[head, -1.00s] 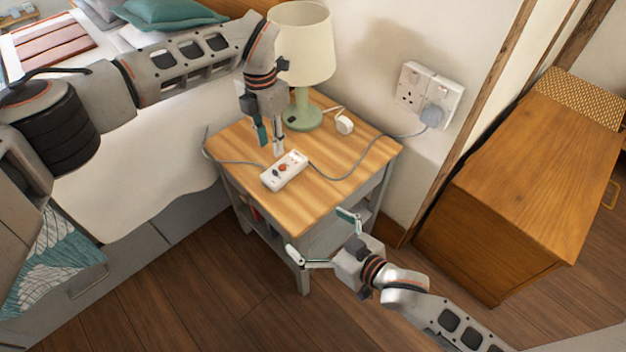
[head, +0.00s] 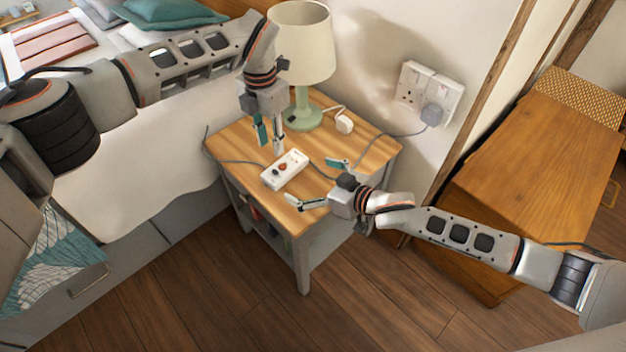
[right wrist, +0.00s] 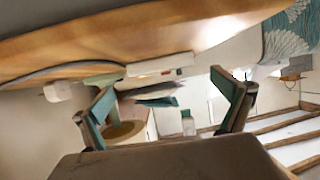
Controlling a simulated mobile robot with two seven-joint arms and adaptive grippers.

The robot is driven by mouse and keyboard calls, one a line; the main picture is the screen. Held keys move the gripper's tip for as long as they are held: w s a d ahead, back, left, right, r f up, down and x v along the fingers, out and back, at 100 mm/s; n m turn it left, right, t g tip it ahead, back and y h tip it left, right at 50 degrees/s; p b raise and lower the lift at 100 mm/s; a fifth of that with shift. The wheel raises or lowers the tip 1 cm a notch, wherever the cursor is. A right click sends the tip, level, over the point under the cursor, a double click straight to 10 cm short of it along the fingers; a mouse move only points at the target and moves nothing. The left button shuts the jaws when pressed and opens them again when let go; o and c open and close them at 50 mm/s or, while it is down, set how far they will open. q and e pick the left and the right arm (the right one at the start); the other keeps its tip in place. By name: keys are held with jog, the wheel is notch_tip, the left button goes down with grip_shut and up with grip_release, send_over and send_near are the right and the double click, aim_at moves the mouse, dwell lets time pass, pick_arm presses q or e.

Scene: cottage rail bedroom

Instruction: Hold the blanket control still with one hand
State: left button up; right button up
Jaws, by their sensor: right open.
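The blanket control (head: 285,170), a white box with a red-orange button and dark spots, lies on the bedside table (head: 245,138). A grey cable runs from each end. My left gripper (head: 270,143) points down just behind the control, its fingers apart and empty. My right gripper (head: 316,182) is open and empty at the table's front right, its fingers pointing toward the control without touching it. In the right wrist view the control (right wrist: 160,65) shows edge-on beyond and between the open fingers (right wrist: 164,108), against the wooden tabletop.
A lamp (head: 303,45) with a green base stands at the table's back, beside a small white plug-like item (head: 344,124). A wall socket (head: 430,93) holds the cable's plug. The bed (head: 120,170) is left; a wooden cabinet (head: 540,150) is right.

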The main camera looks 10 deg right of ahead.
aim_at(293, 173)
jog(key=x, duration=0.6)
jog(key=shift+w+a+f, duration=0.1)
jog(key=shift+w+a, duration=0.1)
jog(key=c, duration=0.9)
dwell(0.3)
